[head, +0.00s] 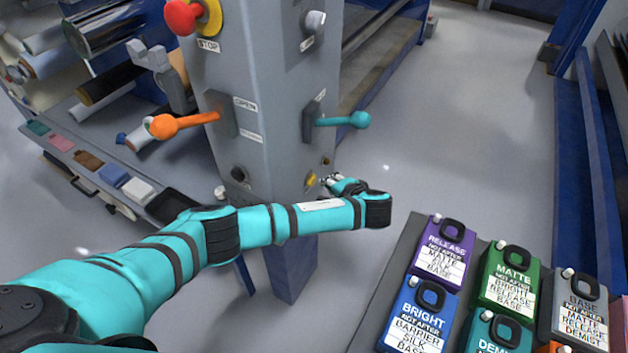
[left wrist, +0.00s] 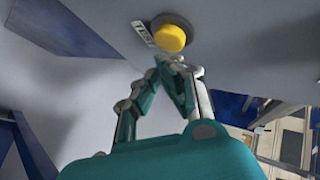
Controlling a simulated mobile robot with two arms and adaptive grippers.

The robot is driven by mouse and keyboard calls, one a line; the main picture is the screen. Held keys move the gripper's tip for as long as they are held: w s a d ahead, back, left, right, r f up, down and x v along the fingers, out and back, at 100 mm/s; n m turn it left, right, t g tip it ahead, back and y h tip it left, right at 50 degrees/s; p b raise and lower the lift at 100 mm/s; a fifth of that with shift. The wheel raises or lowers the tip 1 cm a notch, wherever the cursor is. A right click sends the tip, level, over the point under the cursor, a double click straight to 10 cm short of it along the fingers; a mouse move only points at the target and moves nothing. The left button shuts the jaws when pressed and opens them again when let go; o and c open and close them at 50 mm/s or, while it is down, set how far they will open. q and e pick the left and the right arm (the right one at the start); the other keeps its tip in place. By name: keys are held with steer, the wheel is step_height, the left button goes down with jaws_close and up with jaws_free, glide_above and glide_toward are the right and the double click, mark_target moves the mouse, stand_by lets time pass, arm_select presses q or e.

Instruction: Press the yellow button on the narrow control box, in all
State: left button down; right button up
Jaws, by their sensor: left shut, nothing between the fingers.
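The grey control box (head: 262,80) stands upright on a blue post. Its yellow button (head: 311,179) is low on the right-hand face, partly behind my left gripper. My left gripper (head: 328,180) is shut and empty, its fingertips close to the button. In the left wrist view the yellow button (left wrist: 171,39) sits just beyond the closed fingertips (left wrist: 178,62), with a small label beside it. I cannot tell whether the fingertips touch it. My right gripper is not in view.
The box also bears a red stop knob (head: 184,16), an orange lever (head: 182,124) and a teal lever (head: 343,120). Labelled containers, including a purple one (head: 443,245), stand on a grey surface at lower right. Rollers (head: 108,82) lie at left. Open floor (head: 460,120) lies behind.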

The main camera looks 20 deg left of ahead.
arm_select(q)
steer(key=shift+a, duration=0.4)
steer(key=shift+w+a+p, duration=0.15)
steer(key=shift+a+p, duration=0.3)
steer(key=shift+a, duration=0.1)
stand_by(0.8)
steer(key=shift+d, duration=0.15)
steer(key=shift+s+d, duration=0.2)
steer(key=shift+d, duration=0.55)
steer(key=shift+d, duration=0.15)
steer(key=shift+s+d+b, duration=0.15)
steer(key=shift+s+d, duration=0.1)
steer(key=shift+d, duration=0.95)
steer(key=shift+s+d+b, duration=0.15)
steer(key=shift+s+d, duration=0.1)
steer(key=shift+d, duration=0.9)
